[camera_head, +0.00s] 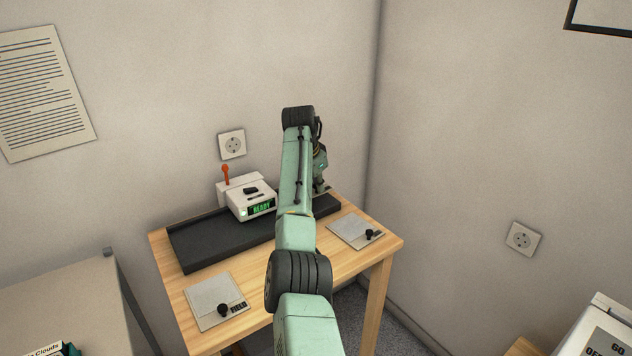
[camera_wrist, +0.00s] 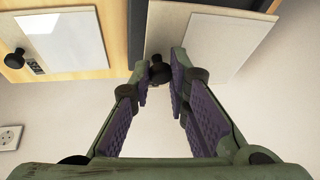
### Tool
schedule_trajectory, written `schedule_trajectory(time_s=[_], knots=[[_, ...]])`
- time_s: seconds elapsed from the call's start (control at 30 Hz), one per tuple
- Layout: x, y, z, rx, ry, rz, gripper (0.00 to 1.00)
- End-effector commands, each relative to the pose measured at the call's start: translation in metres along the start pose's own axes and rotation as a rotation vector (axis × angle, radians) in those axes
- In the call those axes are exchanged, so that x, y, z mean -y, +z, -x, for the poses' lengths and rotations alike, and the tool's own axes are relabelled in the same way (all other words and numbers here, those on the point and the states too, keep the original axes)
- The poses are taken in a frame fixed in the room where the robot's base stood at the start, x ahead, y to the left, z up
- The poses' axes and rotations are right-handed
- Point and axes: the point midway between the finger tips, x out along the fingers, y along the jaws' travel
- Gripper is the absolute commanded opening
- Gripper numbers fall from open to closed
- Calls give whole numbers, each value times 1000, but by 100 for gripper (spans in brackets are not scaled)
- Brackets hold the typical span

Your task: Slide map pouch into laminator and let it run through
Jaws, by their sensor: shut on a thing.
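My gripper (camera_head: 321,182) is over the right end of the black tray (camera_head: 195,245), mostly hidden behind my arm. In the wrist view its fingers (camera_wrist: 161,80) are closed around a black knob (camera_wrist: 160,71) on a flat pale pouch (camera_wrist: 215,45). I cannot read a label on this held pouch. The white laminator (camera_head: 248,197) sits on the tray, left of my gripper. Its green display reads READY, and an orange lever stands up behind it. I cannot tell whether the held pouch touches the tray.
A knobbed pouch marked FIELD (camera_head: 211,297) lies at the wooden table's (camera_head: 250,263) front left. Walls stand behind and right of the table. A grey cabinet (camera_head: 60,300) stands at left.

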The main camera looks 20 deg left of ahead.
Motion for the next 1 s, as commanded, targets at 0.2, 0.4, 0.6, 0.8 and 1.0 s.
schedule_trajectory(time_s=[0.2,0.4,0.6,0.8,1.0], knots=[[-1,3,-6,0,0,0,0],[-2,5,-12,0,0,0,0],[-4,7,-17,0,0,0,0],[-5,9,-23,-1,0,0,0],[-6,11,-28,-1,-1,0,0]])
